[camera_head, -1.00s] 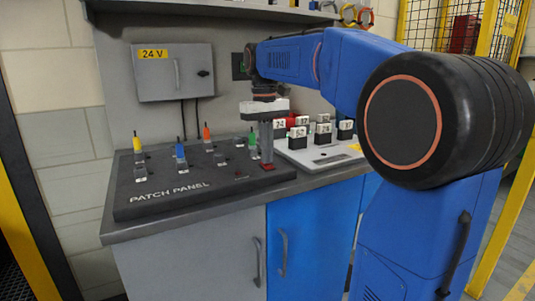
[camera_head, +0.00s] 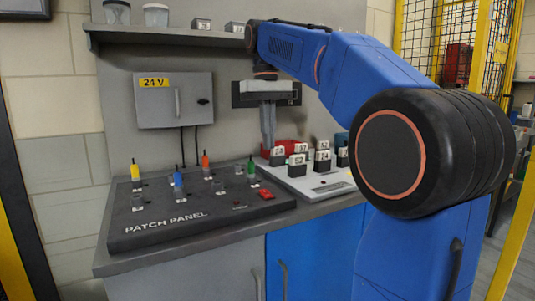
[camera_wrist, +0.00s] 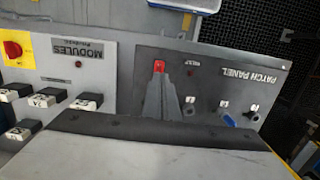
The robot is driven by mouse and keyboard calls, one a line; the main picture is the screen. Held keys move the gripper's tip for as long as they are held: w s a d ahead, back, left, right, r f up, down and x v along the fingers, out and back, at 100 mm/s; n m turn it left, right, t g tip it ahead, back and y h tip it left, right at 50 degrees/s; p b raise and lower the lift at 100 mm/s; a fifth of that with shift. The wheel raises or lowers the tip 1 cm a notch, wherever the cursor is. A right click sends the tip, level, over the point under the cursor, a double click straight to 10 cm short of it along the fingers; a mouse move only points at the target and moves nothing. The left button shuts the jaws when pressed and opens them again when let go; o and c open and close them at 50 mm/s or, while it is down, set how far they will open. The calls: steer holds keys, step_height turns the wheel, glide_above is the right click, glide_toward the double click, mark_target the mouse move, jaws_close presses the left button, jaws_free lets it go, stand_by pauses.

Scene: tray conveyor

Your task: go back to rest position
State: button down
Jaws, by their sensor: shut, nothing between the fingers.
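My gripper (camera_head: 268,138) is raised above the bench, its fingers together and pointing down, with nothing between them. In the head view it is above the back right of the dark patch panel (camera_head: 150,238), clear of it. In the wrist view the closed fingers (camera_wrist: 162,92) show in front of the panel, near its red button. My blue arm reaches in from the right.
Yellow, blue, orange and green plugs (camera_head: 251,166) stand on the panel. To the right, a white modules tray (camera_head: 318,190) holds several numbered blocks. A grey 24 V box (camera_head: 175,99) hangs on the wall below a shelf (camera_head: 190,37) with tubs.

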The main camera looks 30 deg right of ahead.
steer(key=shift+r, duration=0.6)
steer(key=shift+s, duration=0.15)
steer(key=s+a+f+t, duration=0.1)
steer(key=s+f+t, duration=0.1)
steer(key=s+f, duration=0.5)
steer(key=s+a+f+t, duration=0.2)
steer(key=s+f, duration=0.6)
steer(key=f, duration=0.8)
steer(key=s+a+f+t, duration=0.1)
steer(key=s+a+f, duration=0.1)
steer(key=s+f, duration=0.5)
step_height(320, 180, down, 6)
steer(key=shift+s+a+r+t, duration=0.2)
steer(key=shift+s+t, duration=0.2)
